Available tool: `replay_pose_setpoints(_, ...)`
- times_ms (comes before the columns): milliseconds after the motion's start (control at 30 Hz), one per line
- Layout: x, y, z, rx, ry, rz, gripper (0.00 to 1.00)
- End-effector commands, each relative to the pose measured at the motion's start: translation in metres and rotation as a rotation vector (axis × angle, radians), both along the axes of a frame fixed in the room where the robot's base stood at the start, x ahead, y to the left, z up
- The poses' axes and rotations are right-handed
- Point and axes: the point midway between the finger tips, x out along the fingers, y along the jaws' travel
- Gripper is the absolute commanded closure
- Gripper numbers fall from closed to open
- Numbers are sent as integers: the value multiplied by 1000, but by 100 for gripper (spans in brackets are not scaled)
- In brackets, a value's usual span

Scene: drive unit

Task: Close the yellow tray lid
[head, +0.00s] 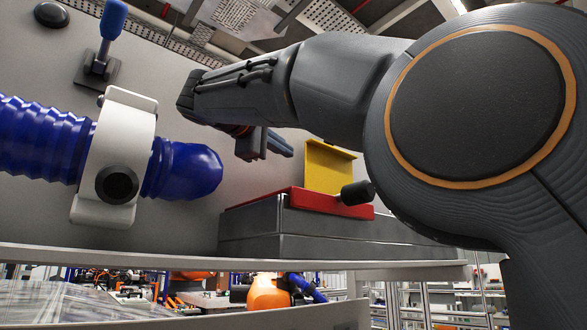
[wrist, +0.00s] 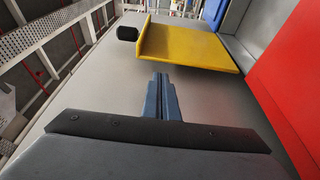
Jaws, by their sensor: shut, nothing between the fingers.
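The yellow tray lid (head: 328,166) stands raised above the grey box (head: 310,222) in the head view, with a bent flange along its top. In the wrist view the yellow lid (wrist: 192,46) lies beyond my fingertips, with a gap of grey surface in the picture between them. My gripper (head: 284,146) is shut and empty, to the left of the lid in the head view. Its fingers (wrist: 160,82) lie together in the wrist view. The lower edge of the lid is hidden behind a red panel (head: 285,201) in the head view.
A black knob (head: 357,193) sticks out by the red panel. Left are a blue ribbed hose (head: 45,140) in a white clamp (head: 120,150) and a blue-handled lever (head: 104,45) on the wall. A red surface (wrist: 290,80) fills the wrist view's right side.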

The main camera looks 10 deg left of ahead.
Motion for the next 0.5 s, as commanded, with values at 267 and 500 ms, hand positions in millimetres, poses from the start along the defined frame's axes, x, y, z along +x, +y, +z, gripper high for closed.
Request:
replay_pose_setpoints(267,39,-17,2,-1,0,-3,100)
replay_pose_setpoints(500,49,-21,1,1,0,-1,100)
